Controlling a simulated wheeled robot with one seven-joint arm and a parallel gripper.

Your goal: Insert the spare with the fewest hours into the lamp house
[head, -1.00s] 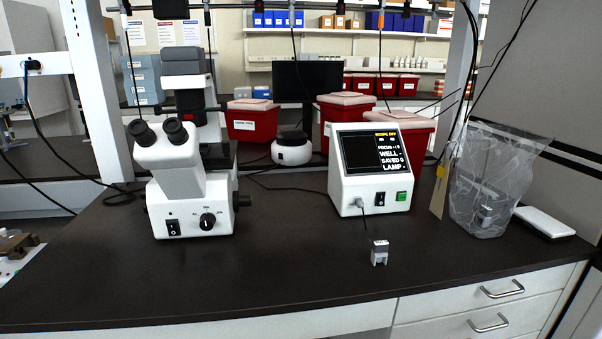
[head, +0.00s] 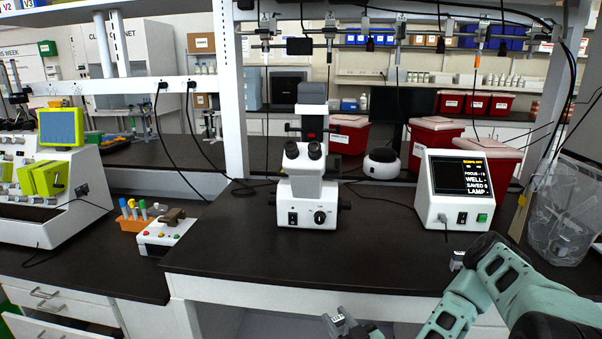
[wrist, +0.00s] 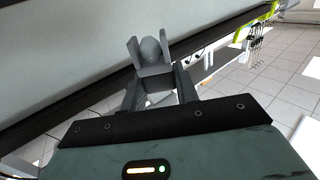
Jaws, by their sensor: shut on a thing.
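My gripper (wrist: 152,58) is shut on a small grey spare (wrist: 150,48) with a rounded, bulb-like top, seen in the wrist view. In the head view the held spare (head: 341,319) shows low in the picture, in front of the bench's front edge. Any hours label on it is unreadable. Another small grey unit (head: 457,260) stands on the bench before the display box, partly behind my arm. The white microscope (head: 306,190) stands mid-bench with a dark grey box (head: 312,93) at its top; I cannot tell whether that is the lamp house.
The display box (head: 455,190), reading "LAMP -", stands right of the microscope. A clear bag (head: 565,225) hangs at the right; its contents are unclear. A small control unit (head: 168,236) and orange tube rack (head: 132,222) are at left. The bench (head: 240,250) left of the microscope is clear.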

